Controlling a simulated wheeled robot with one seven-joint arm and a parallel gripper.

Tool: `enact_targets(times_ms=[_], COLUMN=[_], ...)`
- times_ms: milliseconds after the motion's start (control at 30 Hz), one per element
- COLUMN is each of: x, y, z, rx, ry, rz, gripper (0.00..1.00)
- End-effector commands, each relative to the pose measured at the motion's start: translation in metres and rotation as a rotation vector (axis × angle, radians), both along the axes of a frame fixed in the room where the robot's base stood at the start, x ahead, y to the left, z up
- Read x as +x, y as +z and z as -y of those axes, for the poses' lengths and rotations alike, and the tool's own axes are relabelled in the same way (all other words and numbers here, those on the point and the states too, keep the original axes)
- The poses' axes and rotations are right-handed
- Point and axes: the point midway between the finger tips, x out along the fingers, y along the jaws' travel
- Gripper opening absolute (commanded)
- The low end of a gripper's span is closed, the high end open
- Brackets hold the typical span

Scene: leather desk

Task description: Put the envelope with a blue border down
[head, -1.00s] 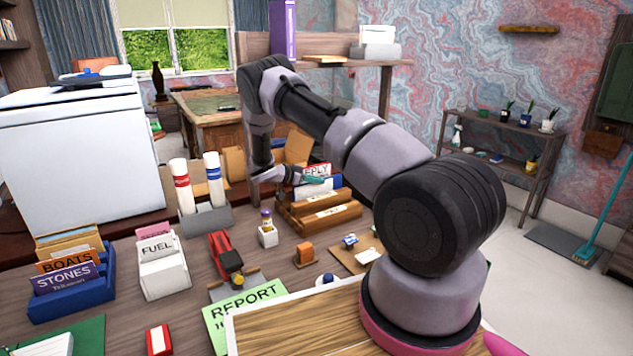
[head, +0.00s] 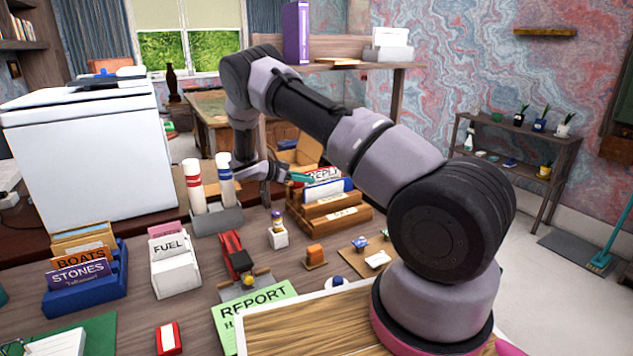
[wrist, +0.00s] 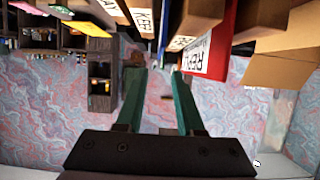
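My gripper (head: 302,177) is at the left side of the wooden letter sorter (head: 345,215), level with its upper slots.
Left of the sorter stand a holder with two white tubes (head: 194,183), a glue bottle on a white block (head: 278,236) and a red stapler (head: 233,252). A FUEL card box (head: 175,272) and a blue STONES file (head: 85,298) stand further left. A cardboard box (head: 297,156) is behind.

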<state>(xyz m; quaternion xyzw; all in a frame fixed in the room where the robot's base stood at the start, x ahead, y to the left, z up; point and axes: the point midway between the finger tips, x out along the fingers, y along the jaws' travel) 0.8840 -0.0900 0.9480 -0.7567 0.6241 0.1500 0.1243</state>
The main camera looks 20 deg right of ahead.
Motion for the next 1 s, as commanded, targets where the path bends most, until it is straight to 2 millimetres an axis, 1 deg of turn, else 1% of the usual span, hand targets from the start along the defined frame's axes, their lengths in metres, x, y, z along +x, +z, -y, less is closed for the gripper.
enact_targets(times_ms=[33,133,167,267,367,400,467,500,567,600,667,700,867,900,967,1000], x=[-0.001,-0.003,-0.003,-0.008,-0.019,-0.026,-0.039,-0.048,-0.063,-0.074,-0.090,-0.102,-0.151,-0.164,-0.185,-0.198], y=[0.003,0.006,0.009,0.025,0.057,0.073,0.098,0.114,0.137,0.152,0.175,0.189,0.244,0.256,0.275,0.286], z=[-0.006,-0.013,-0.014,-0.011,-0.003,0.001,0.006,0.009,0.013,0.015,0.017,0.018,0.019,0.018,0.017,0.016], rx=[0.000,0.003,0.005,0.038,0.113,0.156,0.225,0.272,0.345,0.392,0.463,0.509,0.676,0.713,0.762,0.792], ry=[0.001,0.000,-0.002,-0.017,-0.037,-0.040,-0.042,-0.036,-0.020,-0.006,0.024,0.049,0.182,0.221,0.287,0.334], rz=[0.000,-0.001,-0.004,-0.030,-0.090,-0.122,-0.171,-0.204,-0.248,-0.275,-0.309,-0.328,-0.381,-0.388,-0.395,-0.396], gripper=[0.37,0.37,0.37,0.37,0.37,0.37,0.37,0.37,0.37,0.37,0.37,0.37,0.37,0.37,0.37,0.37])
